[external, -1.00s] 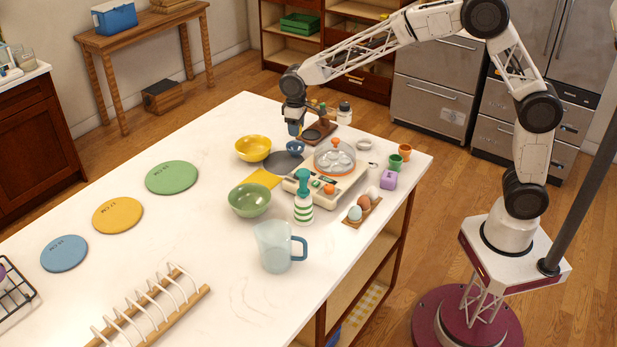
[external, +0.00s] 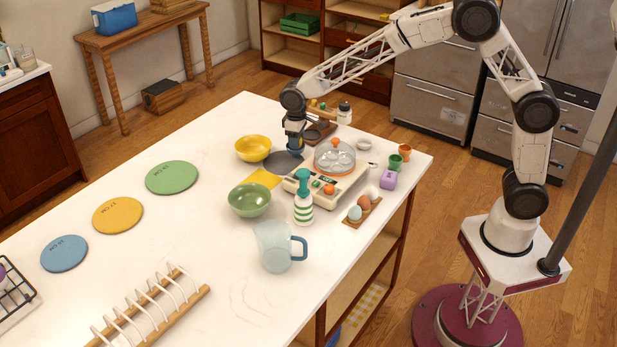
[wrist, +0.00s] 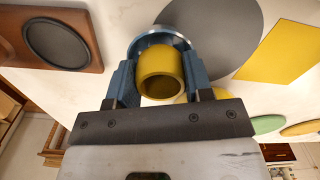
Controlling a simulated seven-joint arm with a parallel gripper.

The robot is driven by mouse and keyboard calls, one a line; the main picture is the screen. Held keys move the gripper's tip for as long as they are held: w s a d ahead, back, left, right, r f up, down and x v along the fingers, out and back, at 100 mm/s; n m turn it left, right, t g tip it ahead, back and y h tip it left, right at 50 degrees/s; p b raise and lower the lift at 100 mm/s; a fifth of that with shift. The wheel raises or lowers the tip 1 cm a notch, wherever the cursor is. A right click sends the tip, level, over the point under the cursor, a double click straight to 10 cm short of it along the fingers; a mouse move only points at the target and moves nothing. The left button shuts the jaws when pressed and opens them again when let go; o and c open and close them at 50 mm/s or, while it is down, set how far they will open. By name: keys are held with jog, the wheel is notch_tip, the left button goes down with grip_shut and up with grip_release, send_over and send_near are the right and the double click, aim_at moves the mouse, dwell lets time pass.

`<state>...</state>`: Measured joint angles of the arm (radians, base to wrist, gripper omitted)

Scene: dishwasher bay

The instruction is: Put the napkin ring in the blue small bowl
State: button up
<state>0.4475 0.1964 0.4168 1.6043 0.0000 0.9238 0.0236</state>
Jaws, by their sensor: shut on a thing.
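The napkin ring is a yellow band (wrist: 160,74), held between the two blue fingers of my gripper (wrist: 158,80) in the wrist view. My gripper is shut on it. The blue small bowl shows behind the ring as a blue rim (wrist: 158,36) in the wrist view, with the ring and fingers covering most of it. In the external view my gripper (external: 295,146) is low over the blue bowl's spot and largely hides the bowl. I cannot tell whether the ring touches the bowl or is below its rim.
A grey disc (external: 281,163) and a yellow square (external: 264,178) lie beside the bowl. A yellow bowl (external: 253,148) stands to the left, an egg cooker (external: 334,175) to the front right, and a dark-faced wooden board (wrist: 55,42) behind. A green bowl (external: 249,201) is nearer the front.

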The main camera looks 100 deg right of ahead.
jog(key=shift+f, duration=0.6)
jog(key=o, duration=0.9)
jog(key=shift+f, duration=0.1)
jog(key=shift+c, duration=0.2)
jog(key=shift+o, duration=0.5)
jog(key=shift+s+f, duration=0.1)
jog(key=shift+f, duration=0.05)
notch_tip(320, 180, up, 14)
